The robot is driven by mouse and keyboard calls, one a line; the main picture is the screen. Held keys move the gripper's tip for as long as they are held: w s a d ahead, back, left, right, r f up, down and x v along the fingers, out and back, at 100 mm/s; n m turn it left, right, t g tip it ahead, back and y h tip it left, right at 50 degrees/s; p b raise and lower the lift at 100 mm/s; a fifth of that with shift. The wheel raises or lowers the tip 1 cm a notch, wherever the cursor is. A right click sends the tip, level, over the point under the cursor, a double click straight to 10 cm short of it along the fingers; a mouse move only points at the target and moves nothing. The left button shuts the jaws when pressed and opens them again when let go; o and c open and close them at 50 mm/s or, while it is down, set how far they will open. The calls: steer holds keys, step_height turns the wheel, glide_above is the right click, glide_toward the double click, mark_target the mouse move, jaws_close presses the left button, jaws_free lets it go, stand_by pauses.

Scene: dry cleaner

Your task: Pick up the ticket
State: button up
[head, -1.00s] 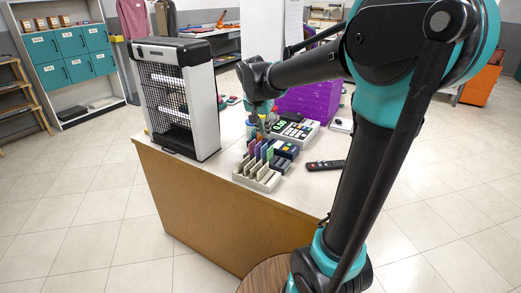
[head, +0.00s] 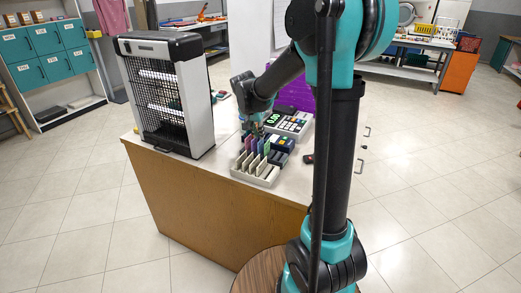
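Several thin upright coloured cards that look like tickets (head: 254,146) stand in a pale slotted rack (head: 266,181) on the counter. Purple, green and brownish ones show; which of them is the task's ticket I cannot tell. My gripper (head: 255,130) points down at the rear of the rack, just above or behind the coloured cards. Its fingertips are small and blend with the things behind, so I cannot tell if they are open, or touch or hold a card.
A black and white heater-like cage unit (head: 168,95) stands left of the rack on the counter (head: 205,175). A dark card terminal (head: 281,144), a keypad device (head: 292,122) and a purple box (head: 296,93) are behind and right. A remote (head: 307,159) is mostly hidden by my arm.

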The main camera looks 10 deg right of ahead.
mark_target(261, 141)
steer(key=shift+x, duration=3)
steer(key=shift+w, duration=0.1)
jaws_close()
steer(key=shift+r, duration=0.1)
step_height(261, 141, up, 20)
